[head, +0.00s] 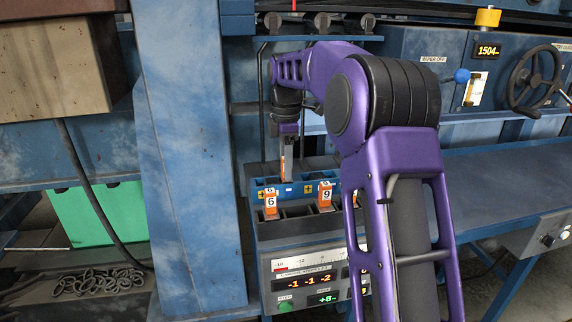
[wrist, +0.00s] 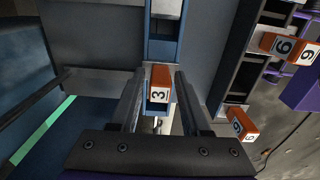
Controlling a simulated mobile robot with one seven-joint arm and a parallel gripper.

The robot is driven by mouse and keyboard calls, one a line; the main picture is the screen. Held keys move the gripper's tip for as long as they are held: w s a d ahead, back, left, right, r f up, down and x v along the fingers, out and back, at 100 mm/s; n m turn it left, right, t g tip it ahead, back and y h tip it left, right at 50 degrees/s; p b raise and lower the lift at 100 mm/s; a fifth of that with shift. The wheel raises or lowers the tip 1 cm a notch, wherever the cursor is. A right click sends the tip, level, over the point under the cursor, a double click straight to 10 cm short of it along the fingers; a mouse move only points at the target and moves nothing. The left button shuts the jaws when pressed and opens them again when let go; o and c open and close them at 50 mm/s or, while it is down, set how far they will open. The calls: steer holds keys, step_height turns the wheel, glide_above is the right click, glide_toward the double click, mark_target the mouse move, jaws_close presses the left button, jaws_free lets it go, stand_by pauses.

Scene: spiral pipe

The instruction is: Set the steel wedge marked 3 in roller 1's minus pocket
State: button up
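The wedge marked 3 (wrist: 159,84), with an orange top and white number face, shows between my fingers in the wrist view. My gripper (wrist: 159,80) has one finger on each side of it, with a narrow gap visible on both sides, so it looks open. In the head view my gripper (head: 287,165) points down at the back row of the blue pocket block (head: 262,183), over an orange wedge top. The number there cannot be read. Roller labels are too small to read, and the wedge's lower part is hidden.
Wedges marked 6 (head: 271,202) and 9 (head: 325,196) stand in the front row, with dark empty slots between them. Below is a display panel (head: 310,283) reading -1 -1 -2 and +8. A blue column (head: 190,150) stands to the left; my arm hides the block's right side.

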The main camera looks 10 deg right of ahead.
steer(key=shift+o, duration=0.8)
step_height(320, 180, up, 17)
steer(key=p, duration=0.4)
steer(key=shift+r, duration=0.2)
